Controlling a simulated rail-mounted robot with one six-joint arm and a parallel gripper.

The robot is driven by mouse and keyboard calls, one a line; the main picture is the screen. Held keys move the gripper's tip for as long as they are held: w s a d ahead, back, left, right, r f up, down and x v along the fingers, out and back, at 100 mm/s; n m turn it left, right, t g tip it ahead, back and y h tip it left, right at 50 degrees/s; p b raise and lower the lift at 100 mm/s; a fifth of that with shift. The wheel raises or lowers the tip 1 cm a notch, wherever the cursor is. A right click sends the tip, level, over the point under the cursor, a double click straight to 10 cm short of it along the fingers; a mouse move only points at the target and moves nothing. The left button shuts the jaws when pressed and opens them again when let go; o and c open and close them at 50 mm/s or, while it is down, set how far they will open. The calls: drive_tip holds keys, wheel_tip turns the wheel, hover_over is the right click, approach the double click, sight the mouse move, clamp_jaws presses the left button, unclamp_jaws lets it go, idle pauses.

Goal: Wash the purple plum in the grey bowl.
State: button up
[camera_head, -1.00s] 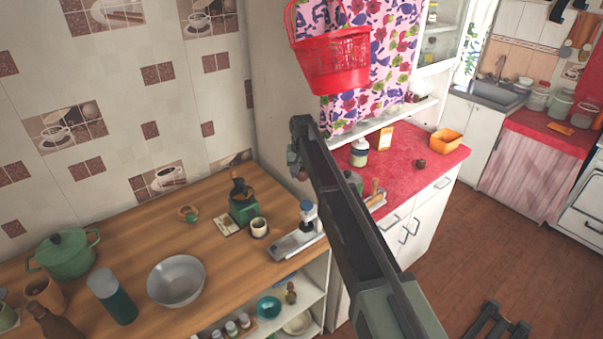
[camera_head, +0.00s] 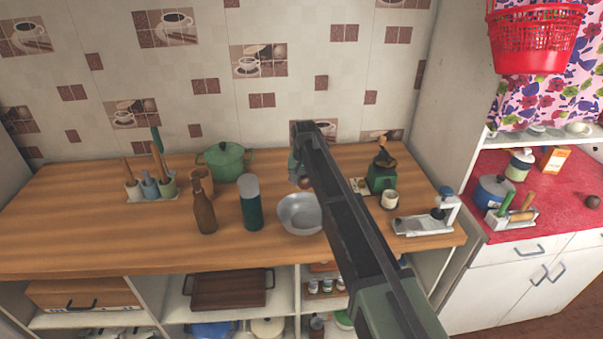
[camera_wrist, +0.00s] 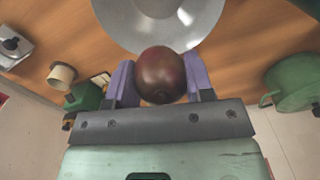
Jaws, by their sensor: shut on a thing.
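The dark reddish-purple plum (camera_wrist: 160,72) is between the two purple-grey fingers of my gripper (camera_wrist: 160,82), which is shut on it. The grey bowl (camera_head: 300,214) stands upright on the wooden counter, right of the green bottle. In the wrist view the bowl (camera_wrist: 160,22) fills the top middle, and the plum overlaps its edge. The bowl's visible inside looks empty. In the head view my arm crosses the bowl's right side and mostly hides my gripper, which hangs behind the bowl, toward the wall. The plum's height over the counter is hard to tell.
On the wooden counter (camera_head: 90,245), a green bottle (camera_head: 250,205), a brown bottle (camera_head: 203,208) and a green pot (camera_head: 224,163) stand left of the bowl. A green grinder (camera_head: 382,175), a cup (camera_head: 389,200) and a metal device (camera_head: 425,225) stand right. The counter's left front is clear.

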sight(304, 224)
drive_tip(key=shift+s+f+b, duration=0.25)
drive_tip(key=shift+s+f, duration=0.15)
drive_tip(key=shift+f, duration=0.25)
drive_tip(key=shift+s+f+b, duration=0.2)
drive_tip(key=shift+s+f, duration=0.15)
drive_tip(key=shift+f, duration=0.25)
drive_tip(key=shift+s, duration=0.25)
wheel_tip(304, 224, down, 12)
drive_tip(key=b, duration=1.2)
idle(2.8)
wheel_tip(304, 224, up, 9)
drive_tip(key=p, duration=0.9)
idle(0.7)
